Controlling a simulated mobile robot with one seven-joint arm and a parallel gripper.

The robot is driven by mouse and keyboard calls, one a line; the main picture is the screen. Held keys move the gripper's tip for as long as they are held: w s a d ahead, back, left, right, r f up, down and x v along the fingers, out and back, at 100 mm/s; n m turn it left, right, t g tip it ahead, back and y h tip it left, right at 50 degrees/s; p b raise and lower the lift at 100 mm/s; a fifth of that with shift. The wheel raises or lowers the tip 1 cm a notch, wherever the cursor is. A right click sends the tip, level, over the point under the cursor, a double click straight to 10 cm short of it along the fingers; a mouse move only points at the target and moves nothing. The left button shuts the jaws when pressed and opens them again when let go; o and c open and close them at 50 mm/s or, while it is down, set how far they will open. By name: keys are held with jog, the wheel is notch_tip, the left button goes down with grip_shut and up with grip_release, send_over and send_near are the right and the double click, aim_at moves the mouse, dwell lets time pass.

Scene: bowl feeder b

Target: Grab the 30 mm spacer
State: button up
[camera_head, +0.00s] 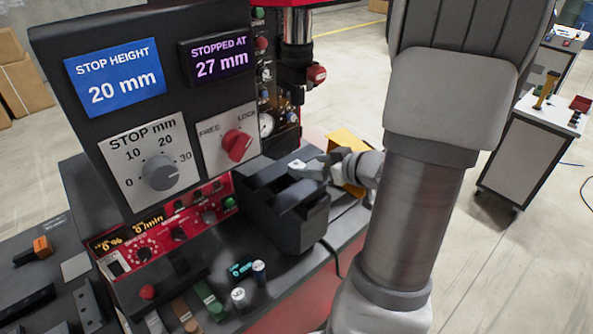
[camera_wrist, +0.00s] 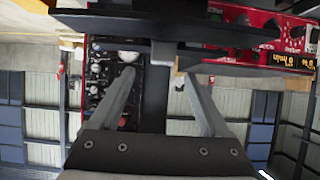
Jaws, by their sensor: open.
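No part carries a mark I can read as 30 mm, so I cannot tell which is the spacer. Two small cylinders with pale marked tops, a nearer one (camera_head: 239,296) and a farther one (camera_head: 259,271), stand on the dark bench top in the head view. A teal and black piece (camera_head: 240,268) lies beside them. My gripper (camera_head: 308,168) is over the black block-shaped fixture, above and behind these parts. In the wrist view my gripper (camera_wrist: 160,76) has its two fingers spread with nothing held between them. No spacer shows clearly there.
The black fixture (camera_head: 300,220) stands right of the red control unit (camera_head: 150,240). A dark panel (camera_head: 80,120) reads stop height 20 mm, stopped at 27 mm. Its knob (camera_head: 160,172) and red switch (camera_head: 236,145) face forward. Green (camera_head: 208,298) and brown (camera_head: 183,313) pieces lie at the front.

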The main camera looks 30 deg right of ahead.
aim_at(299, 165)
jog(key=x, duration=0.6)
jog(key=shift+w+a+f, duration=0.15)
jog(key=shift+a+f, duration=0.1)
grip_shut()
